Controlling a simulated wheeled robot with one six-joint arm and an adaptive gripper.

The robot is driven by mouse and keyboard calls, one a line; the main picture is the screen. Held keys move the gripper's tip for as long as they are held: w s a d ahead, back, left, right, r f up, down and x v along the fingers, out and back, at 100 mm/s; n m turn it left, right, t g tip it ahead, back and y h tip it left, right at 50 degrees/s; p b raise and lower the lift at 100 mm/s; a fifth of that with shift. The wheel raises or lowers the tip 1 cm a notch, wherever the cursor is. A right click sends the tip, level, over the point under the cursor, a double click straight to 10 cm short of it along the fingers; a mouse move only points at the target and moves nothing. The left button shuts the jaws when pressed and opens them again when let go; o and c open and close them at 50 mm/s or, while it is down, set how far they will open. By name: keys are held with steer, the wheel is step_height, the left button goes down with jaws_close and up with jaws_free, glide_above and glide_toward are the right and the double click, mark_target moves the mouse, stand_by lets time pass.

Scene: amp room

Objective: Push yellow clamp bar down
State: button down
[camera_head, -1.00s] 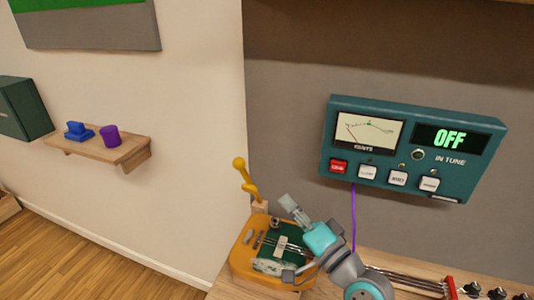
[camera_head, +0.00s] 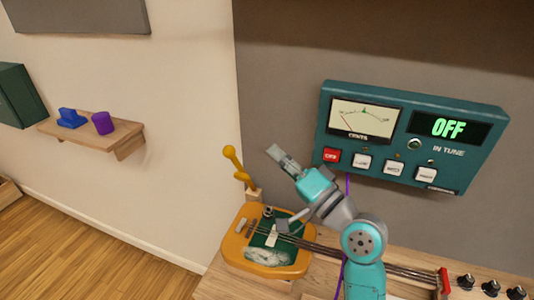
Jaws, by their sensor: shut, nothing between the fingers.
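The yellow clamp bar (camera_head: 239,170) stands up, tilted a little left, with a round knob at its top. Its foot meets a small wooden block (camera_head: 253,195) behind an orange guitar-like body (camera_head: 235,252) on the bench. My gripper (camera_head: 274,152) is shut and empty, pointing up and left. In the picture it is just right of the bar's knob, with a gap between them. Depth between them is hard to tell.
A teal tuner box (camera_head: 470,165) reading OFF hangs on the wall to the right. A purple cable hangs below it, partly behind my arm. Black knobs (camera_head: 490,287) sit at the bench's right. A wall shelf (camera_head: 120,140) is at the left.

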steer(key=w+a, duration=0.3)
steer(key=a, duration=0.4)
steer(key=shift+a, duration=0.3)
steer(key=shift+r, duration=0.1)
stand_by(0.3)
steer(key=s+a+f+n+y, duration=0.1)
steer(key=s+a+f, duration=0.1)
steer(key=s+f, duration=0.5)
steer(key=s+a+f+n, duration=0.2)
steer(key=s+f, duration=0.4)
steer(key=f, duration=0.6)
steer(key=shift+s+a+f+n+y, duration=0.15)
steer(key=shift+s+a+n+y, duration=0.15)
steer(key=shift+s+a+y, duration=0.15)
